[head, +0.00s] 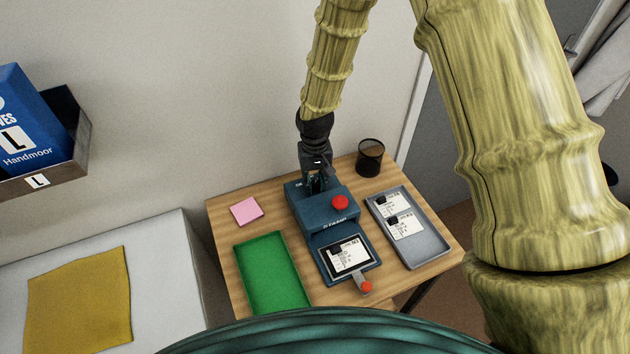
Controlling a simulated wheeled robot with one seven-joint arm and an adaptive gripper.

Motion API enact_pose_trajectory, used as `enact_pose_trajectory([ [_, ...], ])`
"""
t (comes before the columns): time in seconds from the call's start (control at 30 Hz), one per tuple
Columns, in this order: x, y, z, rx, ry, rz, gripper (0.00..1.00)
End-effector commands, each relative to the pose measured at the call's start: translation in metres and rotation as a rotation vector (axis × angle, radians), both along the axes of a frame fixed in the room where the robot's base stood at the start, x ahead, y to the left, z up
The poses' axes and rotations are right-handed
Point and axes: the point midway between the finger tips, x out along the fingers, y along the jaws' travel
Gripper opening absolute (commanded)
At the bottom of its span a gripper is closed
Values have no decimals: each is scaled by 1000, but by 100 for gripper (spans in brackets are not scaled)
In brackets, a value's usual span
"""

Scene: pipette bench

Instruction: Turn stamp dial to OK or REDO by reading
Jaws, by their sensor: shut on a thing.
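The blue stamp machine (309,213) stands in the middle of the wooden table, with a red button (340,202) on its top. My gripper (317,186) points down at the back left of the machine's top and is shut on the stamp dial there. The fingers hide the dial, so its setting cannot be read. Small pale lettering shows just left of the fingers, too small to read surely. A white card (350,256) with a dark patch lies in the machine's front bed. Its reading is too small to make out.
A lever with an orange-red tip (366,287) sticks out at the machine's front. A green tray (263,300) is left, empty. A grey tray (432,247) with cards is right. A pink note pad (246,210) and a dark cup (370,158) stand behind.

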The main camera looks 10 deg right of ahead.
Motion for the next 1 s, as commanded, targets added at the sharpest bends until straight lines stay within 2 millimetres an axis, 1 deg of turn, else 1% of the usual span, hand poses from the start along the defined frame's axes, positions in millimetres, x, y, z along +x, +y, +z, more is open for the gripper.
enact_pose_trajectory([
  [0.17,1,0,-1,1,-2,47,0],
  [0.4,1,0,-1,1,-2,267,0],
  [0.6,1,0,-1,1,-3,396,0],
  [0.97,2,0,-1,1,-3,420,0],
  [1.0,2,0,-1,1,-3,420,26],
])
